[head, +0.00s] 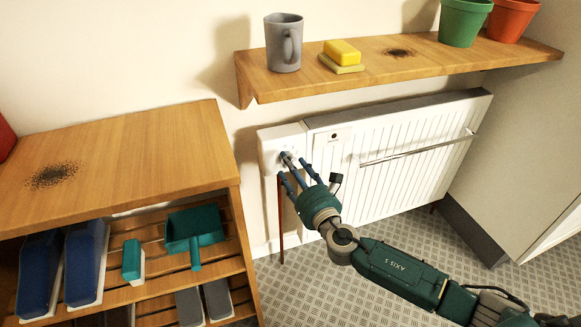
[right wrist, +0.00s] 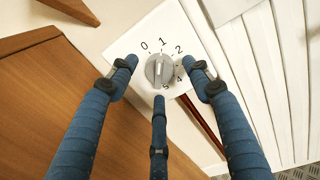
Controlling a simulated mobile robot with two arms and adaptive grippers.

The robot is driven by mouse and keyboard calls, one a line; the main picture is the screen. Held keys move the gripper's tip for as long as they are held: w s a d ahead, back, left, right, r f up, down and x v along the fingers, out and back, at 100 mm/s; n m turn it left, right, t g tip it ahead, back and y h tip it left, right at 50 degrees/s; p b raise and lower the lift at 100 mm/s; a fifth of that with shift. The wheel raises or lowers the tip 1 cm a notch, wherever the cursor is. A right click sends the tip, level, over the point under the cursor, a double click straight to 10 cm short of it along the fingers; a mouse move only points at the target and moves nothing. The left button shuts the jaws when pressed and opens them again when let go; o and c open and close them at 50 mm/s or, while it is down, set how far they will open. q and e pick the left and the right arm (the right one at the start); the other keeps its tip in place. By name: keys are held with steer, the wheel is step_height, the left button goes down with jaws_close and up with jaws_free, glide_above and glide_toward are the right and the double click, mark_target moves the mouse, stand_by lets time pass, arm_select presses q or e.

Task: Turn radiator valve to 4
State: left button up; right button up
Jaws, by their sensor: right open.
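The radiator valve is a round grey knob (right wrist: 160,70) on a white plate (right wrist: 125,45) in the right wrist view. The plate shows 0, 1, 2, 4 and 5 around the knob; the place between 2 and 4 is hidden by a finger. A pale line on the knob runs roughly up and down, with its upper end near 1. My right gripper (head: 300,170) is open, its blue fingers spread around the knob; I cannot tell whether they touch it. In the head view the fingers partly cover the knob. My left gripper is not in view.
The white radiator (head: 400,150) with a towel rail (head: 415,148) is right of the valve. A wooden shelf (head: 290,90) above holds a grey mug (head: 283,45), yellow block and pots. A wooden cabinet (head: 120,150) stands left. Patterned floor below is clear.

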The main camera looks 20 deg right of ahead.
steer(key=shift+w, duration=0.55)
steer(key=c, duration=1.2)
steer(key=shift+o, duration=0.2)
steer(key=shift+a+f, duration=0.1)
